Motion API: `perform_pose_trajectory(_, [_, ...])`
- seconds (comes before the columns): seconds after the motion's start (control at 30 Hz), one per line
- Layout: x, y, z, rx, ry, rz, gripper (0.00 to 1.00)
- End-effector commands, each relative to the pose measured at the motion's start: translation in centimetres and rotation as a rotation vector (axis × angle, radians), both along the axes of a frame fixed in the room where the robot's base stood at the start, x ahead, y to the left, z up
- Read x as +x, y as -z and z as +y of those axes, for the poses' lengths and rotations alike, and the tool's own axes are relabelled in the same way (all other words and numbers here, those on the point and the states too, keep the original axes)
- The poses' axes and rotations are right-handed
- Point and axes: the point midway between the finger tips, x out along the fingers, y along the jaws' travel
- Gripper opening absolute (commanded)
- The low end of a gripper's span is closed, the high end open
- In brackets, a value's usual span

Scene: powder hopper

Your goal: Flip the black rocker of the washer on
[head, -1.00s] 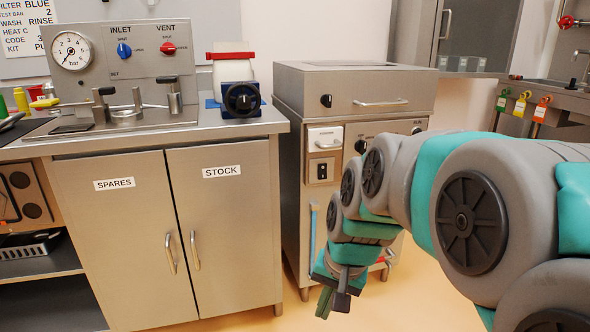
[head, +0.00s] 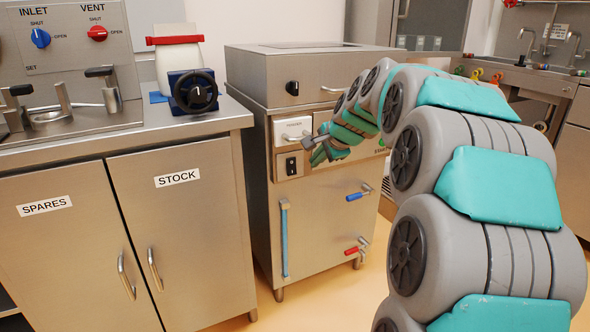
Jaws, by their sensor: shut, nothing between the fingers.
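The washer (head: 325,224) is the steel cabinet right of the cupboards. Its black rocker (head: 291,165) sits on a small plate on the upper left of its front, below the white drawer (head: 292,131). The rocker is small here, and I cannot tell which way it is tipped. My gripper (head: 310,152) is shut and empty. In the picture it is just right of the rocker, in front of the washer's panel. Whether it touches the panel cannot be told. My arm hides part of the panel to the right.
A blue-handled valve (head: 357,193) and a red-handled valve (head: 357,248) stick out of the washer's front. A black knob (head: 292,88) is above the drawer. The cupboard (head: 185,235) stands close on the left. Floor is free in front of the washer.

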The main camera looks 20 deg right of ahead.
Motion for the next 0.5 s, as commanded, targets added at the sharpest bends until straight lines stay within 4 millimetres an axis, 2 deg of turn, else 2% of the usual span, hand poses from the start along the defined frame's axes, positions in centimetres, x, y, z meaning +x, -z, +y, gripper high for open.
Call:
perform_pose_trajectory(0.27, [0.3,0.4,0.1,0.000,-0.003,0.003,0.00])
perform_pose_trajectory(0.5, [2.1,2.6,0.2,0.001,-0.006,0.008,0.00])
